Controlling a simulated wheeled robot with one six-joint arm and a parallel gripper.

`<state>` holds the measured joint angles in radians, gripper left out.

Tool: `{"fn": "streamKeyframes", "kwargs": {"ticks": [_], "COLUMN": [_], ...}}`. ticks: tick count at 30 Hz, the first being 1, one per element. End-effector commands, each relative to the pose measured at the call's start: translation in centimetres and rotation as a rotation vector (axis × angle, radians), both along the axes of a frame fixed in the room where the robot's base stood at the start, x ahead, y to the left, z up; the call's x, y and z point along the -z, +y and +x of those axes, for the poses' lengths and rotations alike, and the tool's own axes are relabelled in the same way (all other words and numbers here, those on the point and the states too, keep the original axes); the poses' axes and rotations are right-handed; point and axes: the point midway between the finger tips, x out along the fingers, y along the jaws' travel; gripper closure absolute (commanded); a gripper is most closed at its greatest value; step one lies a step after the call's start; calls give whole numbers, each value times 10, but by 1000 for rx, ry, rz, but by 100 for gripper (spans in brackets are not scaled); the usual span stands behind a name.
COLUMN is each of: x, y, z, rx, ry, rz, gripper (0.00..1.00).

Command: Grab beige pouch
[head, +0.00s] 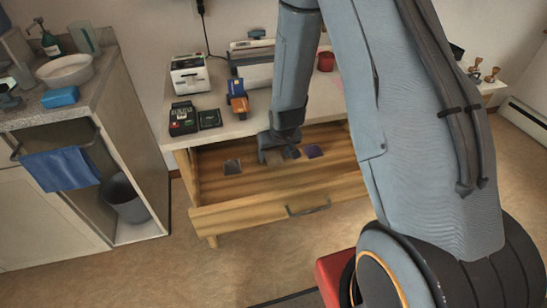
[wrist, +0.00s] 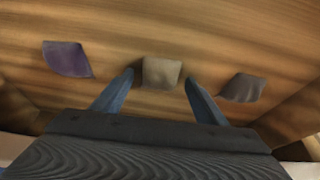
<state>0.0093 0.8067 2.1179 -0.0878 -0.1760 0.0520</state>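The beige pouch (wrist: 161,73) lies on the wooden bottom of the open drawer (head: 215,190). In the wrist view it sits between the two blue fingertips of my gripper (wrist: 158,80), at about their tips. The fingers are open, with a gap showing on each side of the pouch. In the head view my gripper (head: 275,150) reaches down into the drawer and largely hides the beige pouch.
A purple pouch (wrist: 68,59) and a grey pouch (wrist: 243,88) lie on either side in the drawer. The drawer walls surround them. The tabletop above holds a card terminal (head: 183,118), a white printer-like device (head: 189,75) and a red cup (head: 326,61).

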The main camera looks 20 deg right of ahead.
Motion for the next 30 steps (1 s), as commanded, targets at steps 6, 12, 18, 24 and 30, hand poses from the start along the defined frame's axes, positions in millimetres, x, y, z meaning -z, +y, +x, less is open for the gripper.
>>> {"fn": "streamKeyframes", "kwargs": {"ticks": [6, 12, 18, 24, 30], "x": [0, 0, -3, -12, -11], "y": [0, 0, 0, 0, -2], "z": [0, 0, 0, -5, -46], "rx": [0, 0, 0, 0, 1], "ry": [0, 0, -1, 0, 2], "rz": [0, 0, 0, -1, -1], "gripper": [72, 77, 77, 77, 77]}}
